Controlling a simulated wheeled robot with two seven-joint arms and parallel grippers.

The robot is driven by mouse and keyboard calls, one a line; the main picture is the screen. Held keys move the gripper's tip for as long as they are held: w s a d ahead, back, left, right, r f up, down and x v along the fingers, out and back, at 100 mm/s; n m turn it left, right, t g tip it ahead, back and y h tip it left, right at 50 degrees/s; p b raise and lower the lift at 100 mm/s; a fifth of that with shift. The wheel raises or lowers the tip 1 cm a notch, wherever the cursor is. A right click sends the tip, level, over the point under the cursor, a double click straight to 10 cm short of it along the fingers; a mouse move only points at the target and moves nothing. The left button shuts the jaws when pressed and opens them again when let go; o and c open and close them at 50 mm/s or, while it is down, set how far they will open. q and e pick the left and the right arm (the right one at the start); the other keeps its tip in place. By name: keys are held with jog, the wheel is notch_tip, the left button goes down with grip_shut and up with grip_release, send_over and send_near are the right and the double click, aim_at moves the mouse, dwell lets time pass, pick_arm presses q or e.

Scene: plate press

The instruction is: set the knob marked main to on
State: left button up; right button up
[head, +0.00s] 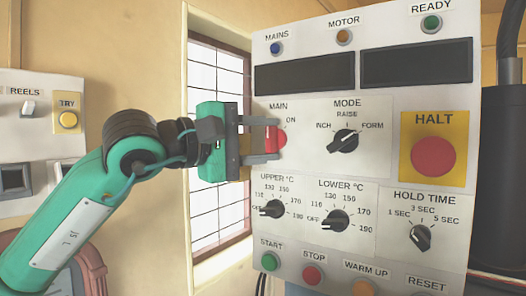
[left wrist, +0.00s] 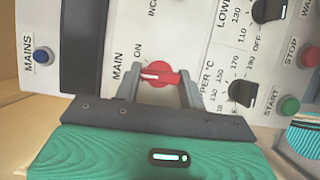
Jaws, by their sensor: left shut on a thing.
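The red knob marked MAIN (head: 275,139) is at the upper left of the white control panel (head: 386,271), with the word ON to its upper right. It also shows in the left wrist view (left wrist: 159,72). There its bar lies nearly level in the picture, with a pale mark toward the MAIN label; ON is off to one side of that mark. My left gripper (head: 269,139) reaches in from the left and is shut on this knob, one finger on each side in the left wrist view (left wrist: 161,84). My right gripper is out of view.
The black MODE knob (head: 344,141) is to the right, and the UPPER °C knob (head: 272,208) is just below. START (head: 269,262) and STOP (head: 312,275) buttons are lower. A dark cylinder (head: 500,170) stands at the right edge. Another panel with a yellow TRY button (head: 68,120) is at left.

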pick_arm(q)
jog(key=m+y, duration=0.1)
jog(key=m, duration=0.2)
jog(key=shift+r+g, duration=0.1)
jog(key=shift+g, duration=0.2)
jog(key=shift+m+y, duration=0.9)
jog(key=shift+m, duration=0.6)
jog(key=shift+d, duration=0.1)
jog(key=o, duration=1)
jog(key=shift+s, duration=0.1)
